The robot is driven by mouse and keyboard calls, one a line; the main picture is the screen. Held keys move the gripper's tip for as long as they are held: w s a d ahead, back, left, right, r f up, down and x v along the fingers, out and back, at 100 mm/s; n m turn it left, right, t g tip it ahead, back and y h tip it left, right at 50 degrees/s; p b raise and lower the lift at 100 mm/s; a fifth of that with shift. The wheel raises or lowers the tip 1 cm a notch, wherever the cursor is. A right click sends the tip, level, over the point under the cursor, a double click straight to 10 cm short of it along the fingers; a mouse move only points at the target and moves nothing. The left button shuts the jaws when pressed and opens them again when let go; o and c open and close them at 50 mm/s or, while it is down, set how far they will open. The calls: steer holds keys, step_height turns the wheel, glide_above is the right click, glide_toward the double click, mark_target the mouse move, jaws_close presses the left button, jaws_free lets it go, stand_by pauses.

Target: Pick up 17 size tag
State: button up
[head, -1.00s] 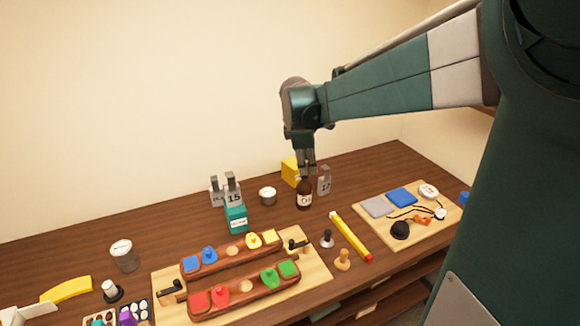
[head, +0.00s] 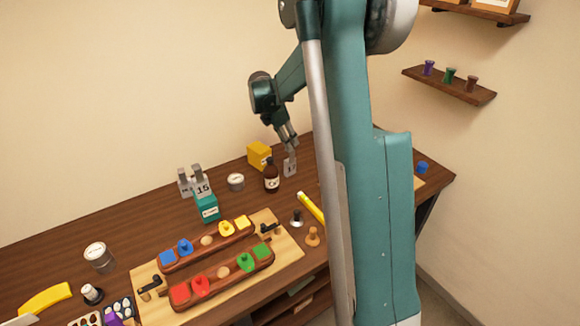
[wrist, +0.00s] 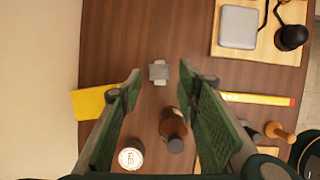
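The 17 size tag (head: 290,166) is a small grey plate standing on the wooden table, right of the dark oil bottle (head: 272,176). Its number is hard to read now. In the wrist view the tag (wrist: 159,72) shows from above as a small grey block, between and beyond my fingertips. My gripper (head: 291,148) is just above the tag, pointing down at a tilt. Its two green fingers are spread wide in the wrist view, with nothing held. Contact with the tag is not visible.
The bottle (wrist: 174,130) stands close by the tag. A yellow box (head: 259,155) and a round tin (head: 236,182) stand left of it. The 15 tag (head: 202,188) is farther left, by a teal box (head: 208,208). A yellow stick (head: 311,208) lies in front.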

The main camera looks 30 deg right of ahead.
glide_toward(294, 164)
steer(key=shift+w+d+f, duration=0.8)
steer(key=shift+w+f, duration=0.15)
steer(key=shift+f, duration=0.65)
steer(key=shift+f, duration=0.1)
steer(key=shift+x, duration=1.2)
steer(key=shift+x, duration=2.6)
steer(key=shift+s, duration=0.2)
steer(key=c, duration=1)
